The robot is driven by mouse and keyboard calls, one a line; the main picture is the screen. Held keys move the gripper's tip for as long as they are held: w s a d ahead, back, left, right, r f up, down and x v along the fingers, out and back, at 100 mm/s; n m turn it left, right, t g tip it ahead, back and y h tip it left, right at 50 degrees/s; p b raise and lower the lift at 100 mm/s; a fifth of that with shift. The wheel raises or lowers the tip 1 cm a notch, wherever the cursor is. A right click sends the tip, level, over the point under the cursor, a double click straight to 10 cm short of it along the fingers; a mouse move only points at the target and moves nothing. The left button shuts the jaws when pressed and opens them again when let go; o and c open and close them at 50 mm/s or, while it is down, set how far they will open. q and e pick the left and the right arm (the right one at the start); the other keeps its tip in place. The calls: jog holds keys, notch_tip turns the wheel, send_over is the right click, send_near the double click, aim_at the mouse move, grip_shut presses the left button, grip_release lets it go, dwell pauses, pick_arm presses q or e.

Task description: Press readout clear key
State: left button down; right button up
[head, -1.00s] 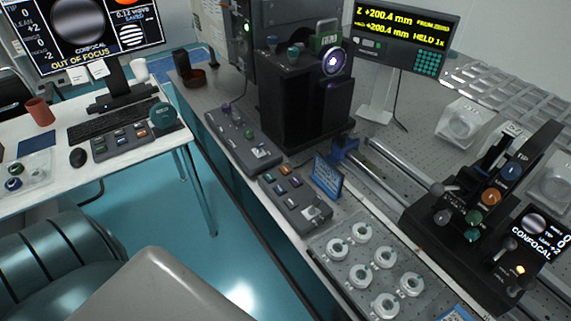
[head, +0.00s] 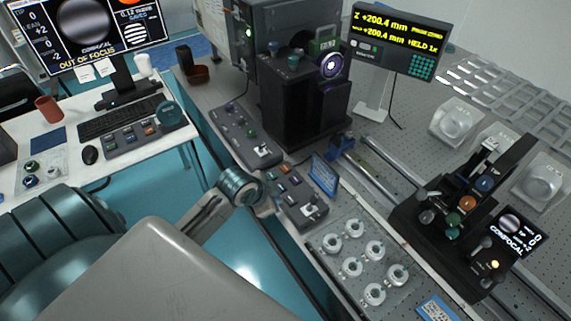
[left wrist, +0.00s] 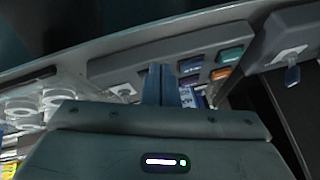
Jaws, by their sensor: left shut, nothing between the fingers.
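The readout (head: 396,38) is a dark display at the upper right, with yellow text reading Z +200.4 mm and HELD. A grey key box (head: 297,208) lies on the table edge nearest me, with several coloured keys and a white switch plate. I cannot read which is the clear key. My left gripper (head: 267,206) is shut and empty at the box's near left side. In the wrist view its closed fingers (left wrist: 160,85) overlap the box; contact is unclear.
A blue label stand (head: 325,174) stands behind the key box. A tray of white rings (head: 325,262) is to its right. Another control box (head: 243,133) lies to its left. A black lever unit (head: 450,235) stands farther right.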

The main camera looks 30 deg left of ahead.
aim_at(282, 169)
pick_arm(q)
jog(key=w+a+r+m+t+h, duration=0.1)
jog(key=w+a+r+m, duration=0.3)
jog(key=w+r, duration=0.6)
jog(key=shift+w+a+m+t, duration=0.3)
jog(key=shift+w+a+t, duration=0.5)
jog(key=shift+w, duration=0.25)
pick_arm(e)
jog(key=shift+w+d+r, duration=0.1)
jog(key=shift+d+r, duration=0.15)
jog(key=shift+d, duration=0.2)
pick_arm(q)
jog(key=shift+f, duration=0.1)
pick_arm(e)
jog(key=shift+f, duration=0.15)
